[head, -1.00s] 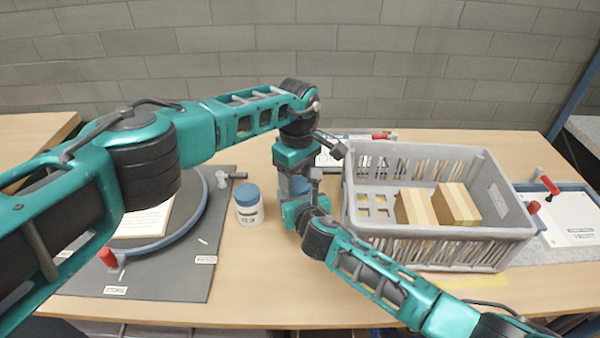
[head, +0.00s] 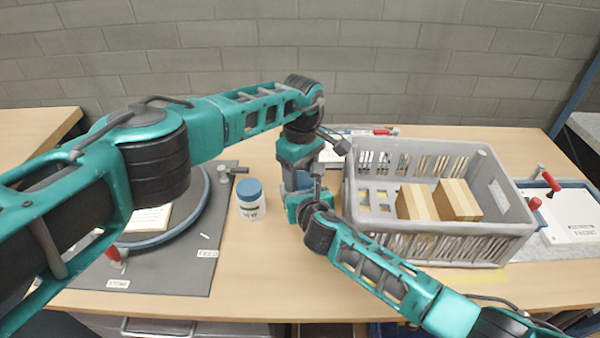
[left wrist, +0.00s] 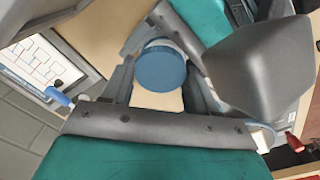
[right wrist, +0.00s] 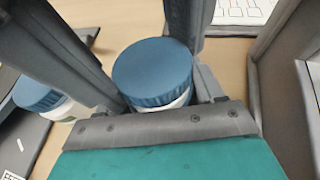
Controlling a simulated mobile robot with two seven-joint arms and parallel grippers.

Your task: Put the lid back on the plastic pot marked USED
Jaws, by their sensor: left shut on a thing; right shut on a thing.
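The white pot (right wrist: 180,103) shows as a thin strip under a blue lid (right wrist: 152,70) in the right wrist view; its marking is hidden. The lid sits on its top; I cannot tell whether it is screwed tight. The left wrist view shows the lid (left wrist: 162,68) between my left fingers. My left gripper (head: 297,180) comes down from above and is shut on the lid. My right gripper (head: 292,203) comes in from the right, low over the table, and is shut on the pot. In the head view both grippers mostly hide the pot.
A second white pot with a blue lid, marked NEW (head: 252,205), stands just left. A grey crate (head: 440,248) with cardboard boxes (head: 456,199) stands close on the right. A grey mat (head: 190,270) with a round blue-rimmed fixture lies left. Bare table lies in front.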

